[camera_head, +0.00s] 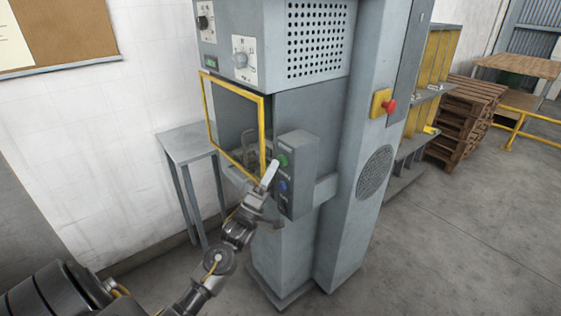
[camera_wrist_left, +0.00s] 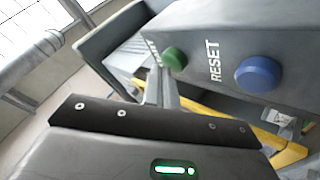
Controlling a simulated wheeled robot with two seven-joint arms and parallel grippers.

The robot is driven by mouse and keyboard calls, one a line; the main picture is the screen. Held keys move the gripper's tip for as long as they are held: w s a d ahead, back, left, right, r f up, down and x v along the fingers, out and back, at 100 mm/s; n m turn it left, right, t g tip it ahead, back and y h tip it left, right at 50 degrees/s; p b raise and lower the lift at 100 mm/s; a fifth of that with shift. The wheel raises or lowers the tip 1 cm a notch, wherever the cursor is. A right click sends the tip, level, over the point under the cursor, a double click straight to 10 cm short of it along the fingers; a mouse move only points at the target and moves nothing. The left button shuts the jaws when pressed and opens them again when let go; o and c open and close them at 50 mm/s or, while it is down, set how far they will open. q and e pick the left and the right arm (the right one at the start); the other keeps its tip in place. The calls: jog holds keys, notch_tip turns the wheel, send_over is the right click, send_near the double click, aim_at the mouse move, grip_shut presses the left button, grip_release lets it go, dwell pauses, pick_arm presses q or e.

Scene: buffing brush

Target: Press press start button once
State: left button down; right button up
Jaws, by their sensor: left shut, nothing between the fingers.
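The grey control box (camera_head: 300,150) on the press carries a green button (camera_head: 283,160) with a blue button (camera_head: 283,186) below it. In the left wrist view the green button (camera_wrist_left: 174,58) is near the middle, beside a partly hidden label. The blue button (camera_wrist_left: 258,74), beside the word RESET, is to its right. My left gripper (camera_head: 272,167) is shut and empty, its fingertips just left of the green button. In the wrist view its fingers (camera_wrist_left: 160,85) point up towards the green button. I cannot tell whether they touch it. My right gripper is in neither view.
The grey press (camera_head: 350,150) has a yellow-framed opening (camera_head: 236,96) left of the control box. A red emergency knob (camera_head: 389,106) is on its column. A small grey table (camera_head: 187,143) stands at the left. Pallets (camera_head: 466,118) and open floor are at the right.

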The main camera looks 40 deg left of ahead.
pick_arm(q)
jog(key=shift+s+a, duration=0.15)
jog(key=shift+s, duration=0.35)
jog(key=shift+s+a+p, duration=0.25)
jog(key=shift+s+p, duration=0.05)
jog(key=shift+s, duration=0.5)
jog(key=shift+s+a+p, duration=0.2)
jog(key=shift+s+p, duration=0.05)
jog(key=shift+s, duration=0.55)
jog(key=shift+s+a+p, duration=0.25)
jog(key=shift+s+p, duration=0.05)
jog(key=shift+s, duration=0.5)
